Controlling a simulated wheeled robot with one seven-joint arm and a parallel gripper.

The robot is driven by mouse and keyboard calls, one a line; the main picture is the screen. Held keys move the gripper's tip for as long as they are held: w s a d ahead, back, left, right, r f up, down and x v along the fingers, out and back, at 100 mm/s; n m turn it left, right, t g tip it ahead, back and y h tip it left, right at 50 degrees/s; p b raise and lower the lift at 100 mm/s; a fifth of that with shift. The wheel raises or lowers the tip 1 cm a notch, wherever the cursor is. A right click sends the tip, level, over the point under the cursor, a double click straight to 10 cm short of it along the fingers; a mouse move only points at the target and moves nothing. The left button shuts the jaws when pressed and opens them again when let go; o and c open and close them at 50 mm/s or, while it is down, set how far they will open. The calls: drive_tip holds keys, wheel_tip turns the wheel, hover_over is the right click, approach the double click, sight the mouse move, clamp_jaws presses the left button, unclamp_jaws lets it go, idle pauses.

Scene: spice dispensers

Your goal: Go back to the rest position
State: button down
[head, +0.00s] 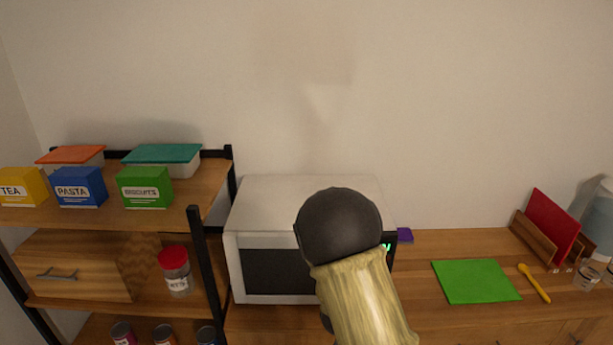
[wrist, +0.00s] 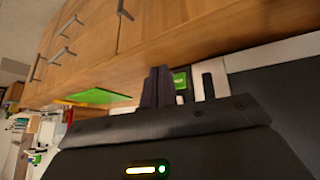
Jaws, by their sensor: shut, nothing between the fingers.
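My gripper (wrist: 158,86) shows in the wrist view with its dark fingers together and nothing between them. It is in front of the wooden counter, beside the microwave's dark front, with free space around the fingertips. In the head view my arm, with a dark round joint and a tan link, covers the right part of the microwave (head: 290,205). The gripper itself is hidden there. The microwave's green display (wrist: 181,80) shows just behind the fingers in the wrist view.
A shelf (head: 190,215) at left holds boxes and a red-lidded jar (head: 175,270). On the counter at right are a green board (head: 475,281), a yellow spoon (head: 534,283) and a rack with a red board (head: 552,226). Drawers with metal handles (wrist: 62,54) line the counter front.

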drive_tip(key=s+d+r+n+g+y, duration=0.3)
drive_tip(key=s+r, duration=1.1)
drive_tip(key=s, duration=0.2)
drive_tip(key=shift+s+r+n+p, duration=0.15)
drive_tip(key=shift+r+n+p, duration=0.05)
drive_tip(key=shift+n+p, duration=0.1)
drive_tip(key=shift+d, duration=0.15)
idle(1.1)
